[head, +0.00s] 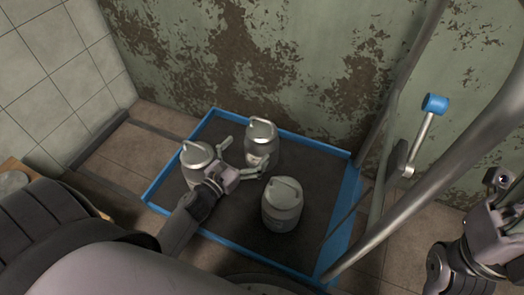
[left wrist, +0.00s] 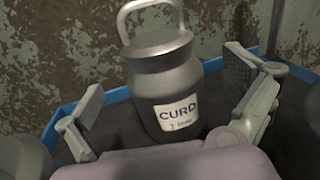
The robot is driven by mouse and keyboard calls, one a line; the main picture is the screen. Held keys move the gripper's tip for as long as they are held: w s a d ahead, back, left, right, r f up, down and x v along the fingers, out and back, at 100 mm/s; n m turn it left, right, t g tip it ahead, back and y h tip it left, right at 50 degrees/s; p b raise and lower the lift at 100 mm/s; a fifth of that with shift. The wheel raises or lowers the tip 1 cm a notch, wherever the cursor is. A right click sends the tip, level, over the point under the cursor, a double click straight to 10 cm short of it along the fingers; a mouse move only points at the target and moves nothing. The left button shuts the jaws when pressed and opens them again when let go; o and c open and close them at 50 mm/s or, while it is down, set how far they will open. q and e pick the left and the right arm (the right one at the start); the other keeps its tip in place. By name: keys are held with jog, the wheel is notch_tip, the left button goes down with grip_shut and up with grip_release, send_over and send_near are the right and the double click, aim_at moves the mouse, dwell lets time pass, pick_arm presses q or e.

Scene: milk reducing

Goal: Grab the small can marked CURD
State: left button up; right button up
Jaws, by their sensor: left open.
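The grey metal can marked CURD (left wrist: 165,96) stands upright with its handle raised, its label facing the left wrist camera. In the head view it appears to be the back can (head: 261,141) on the blue-edged tray (head: 168,173). My left gripper (head: 243,157) is open, its fingers spread in front of the CURD can. In the left wrist view the can shows between the two fingers with gaps on both sides. My right gripper (head: 446,268) is at the lower right, away from the cans; its jaw state is unclear.
A similar can (head: 196,158) stands left of my left gripper, and another (head: 283,203) stands in front of it. Grey metal bars and a blue-ended lever (head: 434,103) are at the right. A stained wall (head: 300,60) rises behind the tray.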

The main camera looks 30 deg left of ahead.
aim_at(263, 134)
pick_arm(q)
jog(key=shift+w+d+f, duration=0.1)
jog(key=shift+w, duration=0.55)
jog(key=w+b, duration=0.1)
jog(key=w, duration=0.2)
jog(key=w+d, duration=0.1)
jog(key=w, duration=0.2)
jog(key=shift+w+d+b, duration=0.1)
jog(key=shift+w+b, duration=0.1)
jog(key=shift+b, duration=0.15)
jog(key=c, duration=0.8)
jog(key=shift+s, duration=0.1)
jog(key=c, duration=1.1)
jog(key=shift+r, duration=0.2)
jog(key=shift+c, duration=0.2)
